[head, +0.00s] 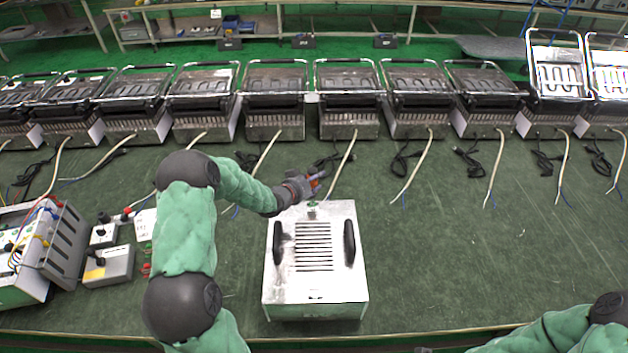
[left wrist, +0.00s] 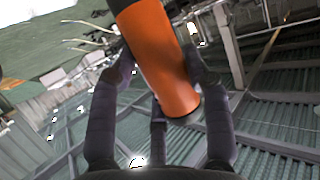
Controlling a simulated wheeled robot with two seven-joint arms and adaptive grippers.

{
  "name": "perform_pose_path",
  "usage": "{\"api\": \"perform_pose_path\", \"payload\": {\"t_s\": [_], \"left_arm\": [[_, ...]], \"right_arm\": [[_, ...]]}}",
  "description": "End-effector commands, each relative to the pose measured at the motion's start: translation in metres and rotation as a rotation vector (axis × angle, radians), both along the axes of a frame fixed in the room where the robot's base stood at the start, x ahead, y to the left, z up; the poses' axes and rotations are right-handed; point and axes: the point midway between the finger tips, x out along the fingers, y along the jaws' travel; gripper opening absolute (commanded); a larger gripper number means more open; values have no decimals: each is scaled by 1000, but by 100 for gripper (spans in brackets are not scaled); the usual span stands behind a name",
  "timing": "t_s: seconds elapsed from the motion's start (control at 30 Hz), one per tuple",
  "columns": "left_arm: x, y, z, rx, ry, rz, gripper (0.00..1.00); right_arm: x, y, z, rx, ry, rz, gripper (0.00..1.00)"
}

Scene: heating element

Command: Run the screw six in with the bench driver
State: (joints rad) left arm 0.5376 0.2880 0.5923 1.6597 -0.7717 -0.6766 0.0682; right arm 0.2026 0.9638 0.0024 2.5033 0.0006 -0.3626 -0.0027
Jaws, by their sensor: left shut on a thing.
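My left gripper (head: 312,181) is shut on the bench driver, above the far edge of a metal box. The driver's orange body (left wrist: 162,60) fills the middle of the left wrist view, with dark fingers around it. In the head view the driver is small and mostly hidden by the hand. The light metal box (head: 288,285) has slots in its top and two black handles. A small green spot (head: 311,211) shows near its far edge, below the hand. I cannot make out screw six or whether the driver's tip touches anything. My right gripper is out of view; its arm is at the lower right.
A row of grill-like appliances (head: 275,100) with loose cables stands along the back of the green bench. An open unit (head: 68,245) with wires and a grey control box (head: 110,268) are at the left. The bench right of the metal box is clear.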

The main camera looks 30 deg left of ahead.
Motion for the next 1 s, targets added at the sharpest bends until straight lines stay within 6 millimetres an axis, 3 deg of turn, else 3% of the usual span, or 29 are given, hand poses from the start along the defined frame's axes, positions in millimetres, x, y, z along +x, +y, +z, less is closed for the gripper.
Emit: {"api": "perform_pose_path", "payload": {"t_s": [0.23, 1.0], "left_arm": [[0, 0, 5, 1, -2, 0, 0], [1, 1, 53, 2, -4, 0, 0]], "right_arm": [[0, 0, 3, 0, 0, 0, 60], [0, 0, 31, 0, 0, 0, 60]]}}
